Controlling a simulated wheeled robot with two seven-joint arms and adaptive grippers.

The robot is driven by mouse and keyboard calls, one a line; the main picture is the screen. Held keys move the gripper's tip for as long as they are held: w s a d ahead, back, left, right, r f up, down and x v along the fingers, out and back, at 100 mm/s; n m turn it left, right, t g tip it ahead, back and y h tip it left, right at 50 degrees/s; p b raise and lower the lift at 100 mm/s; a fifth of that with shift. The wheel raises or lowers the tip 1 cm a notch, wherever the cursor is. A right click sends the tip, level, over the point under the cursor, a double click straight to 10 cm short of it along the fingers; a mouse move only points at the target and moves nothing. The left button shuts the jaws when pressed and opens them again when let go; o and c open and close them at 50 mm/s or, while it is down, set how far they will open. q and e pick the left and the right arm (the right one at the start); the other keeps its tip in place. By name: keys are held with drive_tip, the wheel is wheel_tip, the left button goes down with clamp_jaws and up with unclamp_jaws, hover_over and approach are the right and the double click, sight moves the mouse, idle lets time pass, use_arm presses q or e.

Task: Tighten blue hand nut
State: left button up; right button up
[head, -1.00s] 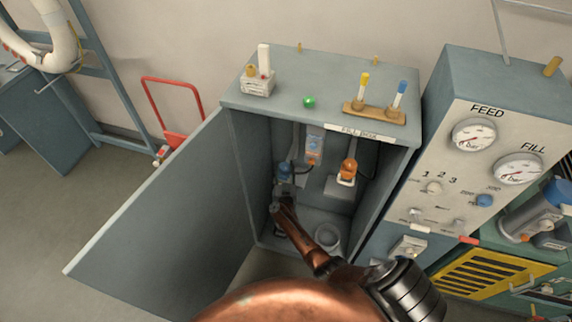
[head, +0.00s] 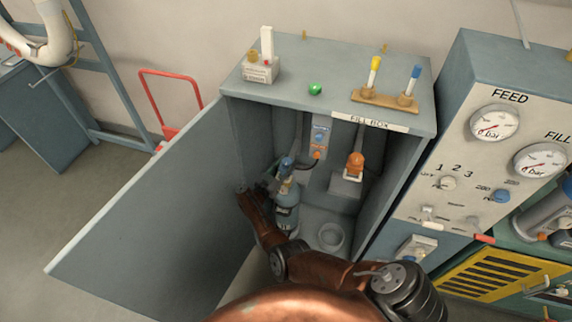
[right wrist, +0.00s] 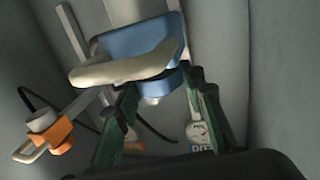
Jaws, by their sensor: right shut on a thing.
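The blue hand nut (head: 287,163) is at the top of a blue-grey cylinder (head: 287,208) standing upright inside the open fill box (head: 385,175). My right gripper (head: 270,182) reaches in from the front and is at the nut, partly hidden by shadow and my own arm. In the right wrist view, its two green fingers (right wrist: 158,82) are shut on the blue nut (right wrist: 140,42), one on each side. A cream-coloured piece (right wrist: 125,67) crosses in front of the blue part. My left gripper is not in view.
The box door (head: 150,215) stands open to the left. An orange-topped fitting (head: 354,165) is on the back wall, right of the cylinder. An empty round holder (head: 331,236) is on the box floor. A gauge panel (head: 480,160) stands close on the right.

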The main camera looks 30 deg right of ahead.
sight(284, 165)
idle(0.4)
drive_tip(key=o, duration=1.2)
drive_tip(key=shift+c, duration=0.2)
drive_tip(key=v, duration=0.7)
drive_tip(key=shift+s+a, duration=0.1)
drive_tip(key=shift+a, duration=0.1)
